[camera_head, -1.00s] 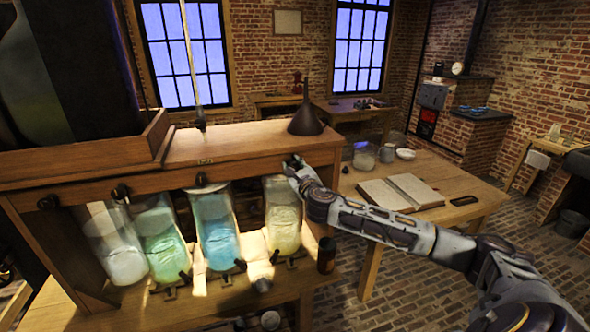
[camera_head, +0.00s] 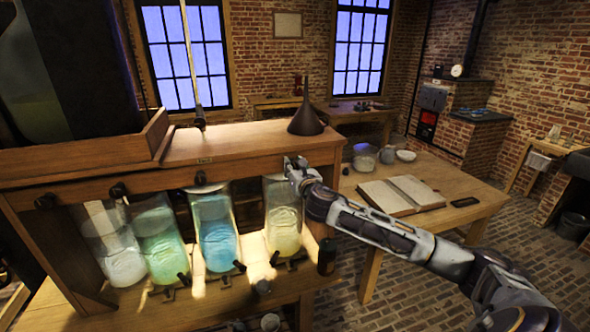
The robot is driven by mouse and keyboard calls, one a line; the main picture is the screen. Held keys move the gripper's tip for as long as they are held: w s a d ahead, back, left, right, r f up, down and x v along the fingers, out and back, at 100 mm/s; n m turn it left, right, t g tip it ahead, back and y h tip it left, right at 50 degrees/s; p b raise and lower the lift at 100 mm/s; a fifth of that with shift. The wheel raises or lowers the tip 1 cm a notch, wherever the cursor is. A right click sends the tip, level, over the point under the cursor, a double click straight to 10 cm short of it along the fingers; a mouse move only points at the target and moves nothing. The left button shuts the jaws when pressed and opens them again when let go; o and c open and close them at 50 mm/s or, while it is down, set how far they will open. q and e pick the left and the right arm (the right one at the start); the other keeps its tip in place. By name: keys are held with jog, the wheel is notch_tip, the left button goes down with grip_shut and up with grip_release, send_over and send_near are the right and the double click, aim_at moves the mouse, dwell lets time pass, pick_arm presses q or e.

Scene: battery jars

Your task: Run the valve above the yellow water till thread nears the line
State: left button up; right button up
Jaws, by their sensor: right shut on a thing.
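The jar of pale yellow water (camera_head: 283,228) stands at the right end of the row under the wooden shelf (camera_head: 150,178). My right gripper (camera_head: 291,165) is at the shelf's front edge, directly above this jar. It is shut on the valve there, which its fingers mostly hide. Other dark valve knobs show above the blue jar (camera_head: 216,235), the green jar (camera_head: 163,245) and the white jar (camera_head: 118,258). I cannot make out a thread or a level line in the yellow jar at this size. My left gripper is not in view.
A dark funnel (camera_head: 306,120) stands on the shelf top above the jar row. A dark small bottle (camera_head: 326,257) stands right of the yellow jar. The side table (camera_head: 440,217) holds an open book (camera_head: 400,195), a glass jar and a bowl.

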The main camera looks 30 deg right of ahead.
jog(key=shift+f, duration=0.1)
jog(key=shift+m+b, duration=0.45)
jog(key=shift+m, duration=1.25)
jog(key=o, duration=1.2)
jog(key=shift+s, duration=0.15)
jog(key=shift+v, duration=2.4)
